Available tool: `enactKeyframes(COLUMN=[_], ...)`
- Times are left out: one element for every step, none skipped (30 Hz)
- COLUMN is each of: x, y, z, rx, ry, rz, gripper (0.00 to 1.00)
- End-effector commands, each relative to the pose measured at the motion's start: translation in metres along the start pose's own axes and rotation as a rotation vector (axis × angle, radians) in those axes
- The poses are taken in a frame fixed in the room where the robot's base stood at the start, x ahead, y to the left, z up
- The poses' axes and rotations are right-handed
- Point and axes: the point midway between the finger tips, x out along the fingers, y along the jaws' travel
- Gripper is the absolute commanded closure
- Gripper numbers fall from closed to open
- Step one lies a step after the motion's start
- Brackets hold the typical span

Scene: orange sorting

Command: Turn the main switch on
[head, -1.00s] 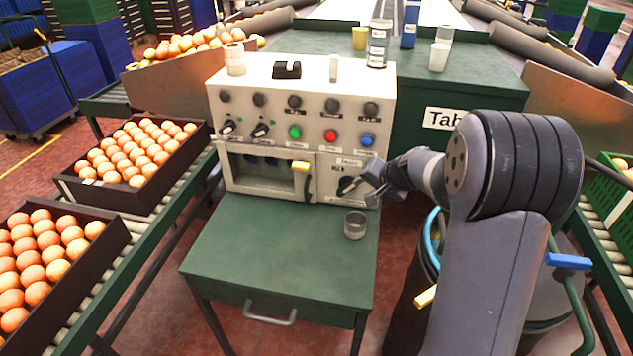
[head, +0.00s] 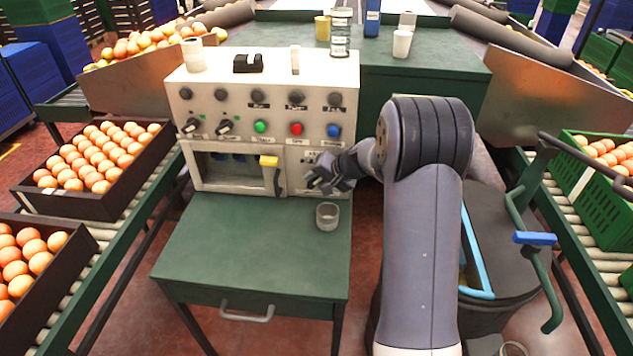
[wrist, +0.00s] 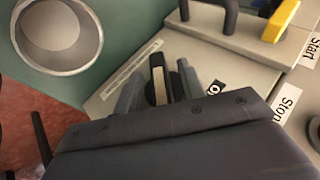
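The main switch is a black rotary knob with a pale bar on the lower right of the white control box (head: 210,102). In the head view my gripper (head: 318,182) is in front of the knob and largely hides it. In the wrist view the knob (wrist: 158,80) stands between the two grey fingertips of my gripper (wrist: 160,90). The fingers are apart, one on each side of it, with narrow gaps seeming to show. Contact cannot be made out. A label beside the knob is partly hidden by my gripper.
A yellow-topped lever (head: 269,162) is just left of my gripper. Green, red and blue buttons line the box above. Orange crates (head: 100,195) flank it on the left.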

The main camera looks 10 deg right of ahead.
Motion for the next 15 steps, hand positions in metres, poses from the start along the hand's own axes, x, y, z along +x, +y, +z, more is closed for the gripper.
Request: enactKeyframes(x=[0.0040,0.0056,0.0071,0.0078,0.0082,0.0084,0.0085,0.0084,0.0083,0.0082,0.0082,0.0081,0.0081,0.0080,0.0080], y=[-0.0001,-0.0001,-0.0001,-0.0001,-0.0001,-0.0001,-0.0002,-0.0002,-0.0002,-0.0002,-0.0002,-0.0002,-0.0001,-0.0001,-0.0001], z=[0.0005,0.0006,0.0007,0.0007,0.0006,0.0005,0.0005,0.0004,0.0004,0.0004,0.0004,0.0004,0.0004,0.0004,0.0004], rx=[-0.001,-0.001,-0.001,-0.001,-0.001,-0.001,-0.001,-0.001,-0.001,-0.001,-0.001,-0.001,-0.001,0.000,0.000], ry=[-0.001,-0.001,-0.001,-0.001,-0.001,-0.001,-0.001,-0.001,0.000,0.000,0.000,0.000,0.000,0.000,0.000], rz=[0.000,0.000,0.000,0.000,0.000,0.000,0.000,0.000,0.000,0.000,0.000,0.000,0.000,0.000,0.000], gripper=[0.62,0.62,0.62,0.62,0.62,0.62,0.62,0.62,0.62,0.62,0.62,0.63,0.66,0.68,0.72])
